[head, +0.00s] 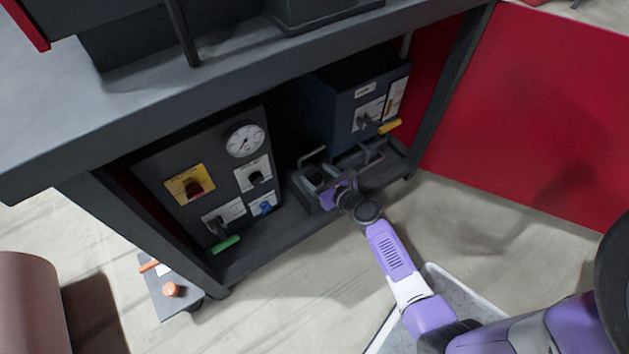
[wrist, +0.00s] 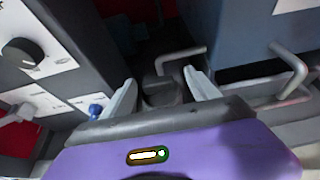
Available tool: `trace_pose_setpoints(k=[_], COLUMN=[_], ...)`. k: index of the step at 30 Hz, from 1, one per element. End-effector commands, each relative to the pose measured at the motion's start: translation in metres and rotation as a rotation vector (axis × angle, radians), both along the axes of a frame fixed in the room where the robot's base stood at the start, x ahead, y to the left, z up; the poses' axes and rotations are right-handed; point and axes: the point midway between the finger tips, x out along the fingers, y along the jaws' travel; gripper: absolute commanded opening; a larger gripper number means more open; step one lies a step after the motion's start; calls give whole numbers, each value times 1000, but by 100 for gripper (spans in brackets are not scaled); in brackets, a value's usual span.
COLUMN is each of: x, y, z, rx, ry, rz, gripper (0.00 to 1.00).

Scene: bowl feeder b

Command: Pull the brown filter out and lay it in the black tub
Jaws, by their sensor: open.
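My gripper (head: 338,190) is at the front of the lower shelf, with its open fingers pointing inward. In the wrist view the two pale fingers (wrist: 162,90) stand apart. A dark grey, round-topped part (wrist: 158,92) shows between and beyond them; I cannot tell whether they touch it. A dark holder with grey bar handles (head: 313,158) stands at the gripper, partly hidden by it. I cannot make out a brown filter in either view. I cannot tell whether any dark container here is the black tub.
A control panel with a gauge (head: 244,140) stands left of the gripper. The grey bench top (head: 110,115) overhangs the shelf. A red wall (head: 530,110) closes the right side.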

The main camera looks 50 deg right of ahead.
Motion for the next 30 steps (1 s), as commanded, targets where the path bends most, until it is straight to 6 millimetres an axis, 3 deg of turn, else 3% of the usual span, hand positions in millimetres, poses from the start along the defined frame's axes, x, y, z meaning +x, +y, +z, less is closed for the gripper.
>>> trace_pose_setpoints(k=[9,18,28,30], x=[38,41,41,41], y=[-9,-9,-9,-9], z=[-16,-17,-17,-17], rx=[-3,-2,-2,-3], ry=[0,1,1,1], rz=[0,0,0,0], gripper=[69,69,4,1])
